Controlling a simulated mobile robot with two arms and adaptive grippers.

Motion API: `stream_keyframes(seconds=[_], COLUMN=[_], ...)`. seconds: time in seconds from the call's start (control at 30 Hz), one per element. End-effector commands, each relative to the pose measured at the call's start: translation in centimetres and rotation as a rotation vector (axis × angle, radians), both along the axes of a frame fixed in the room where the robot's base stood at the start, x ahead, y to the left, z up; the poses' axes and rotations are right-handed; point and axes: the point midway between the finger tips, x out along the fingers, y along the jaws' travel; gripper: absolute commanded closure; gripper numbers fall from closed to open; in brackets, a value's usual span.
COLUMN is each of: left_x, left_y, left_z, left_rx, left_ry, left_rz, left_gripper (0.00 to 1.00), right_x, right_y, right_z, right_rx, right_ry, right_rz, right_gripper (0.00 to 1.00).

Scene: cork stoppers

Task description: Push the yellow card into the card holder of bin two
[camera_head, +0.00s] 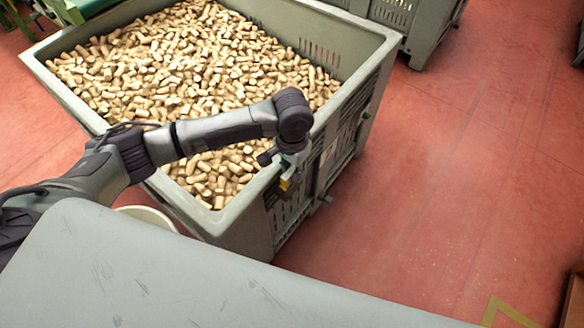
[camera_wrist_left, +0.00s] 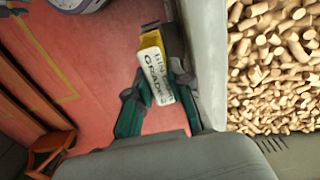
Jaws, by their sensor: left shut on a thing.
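The yellow card (camera_head: 284,185) is a small yellow patch below my left wrist in the head view. In the left wrist view the yellow card (camera_wrist_left: 152,42) carries a white label with black "BIN" and "GRADE" lettering, partly hidden. My left gripper (camera_wrist_left: 158,88), with dark and green fingers, is shut on it. In the head view the left gripper (camera_head: 283,174) is just outside the side of the grey bin (camera_head: 240,236), close to its rim. A dark part (camera_wrist_left: 173,42) beside the card against the bin wall may be the card holder; I cannot tell whether the card is inside it. My right gripper is out of view.
The bin is full of cork stoppers (camera_head: 200,70). A grey flat surface (camera_head: 180,280) fills the lower left, with a pale round container (camera_head: 148,216) partly behind it. Another grey bin (camera_head: 425,25) stands at the back. The red floor (camera_head: 450,170) on the right is clear.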

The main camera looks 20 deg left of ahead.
Motion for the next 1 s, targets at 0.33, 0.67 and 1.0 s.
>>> stream_keyframes(seconds=[0.33,0.67,1.0], left_x=[0.01,0.00,-0.01], left_y=[-0.01,-0.01,-0.02], left_z=[0.00,-0.41,-0.89], left_rx=[0.000,-0.001,-0.001], left_ry=[0.000,0.000,0.000], left_rz=[0.000,0.000,0.000], left_gripper=[1.00,1.00,1.00], right_x=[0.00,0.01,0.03], right_y=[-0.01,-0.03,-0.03], right_z=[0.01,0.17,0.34], right_rx=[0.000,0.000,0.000], right_ry=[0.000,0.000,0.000], right_rz=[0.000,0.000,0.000], right_gripper=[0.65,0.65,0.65])
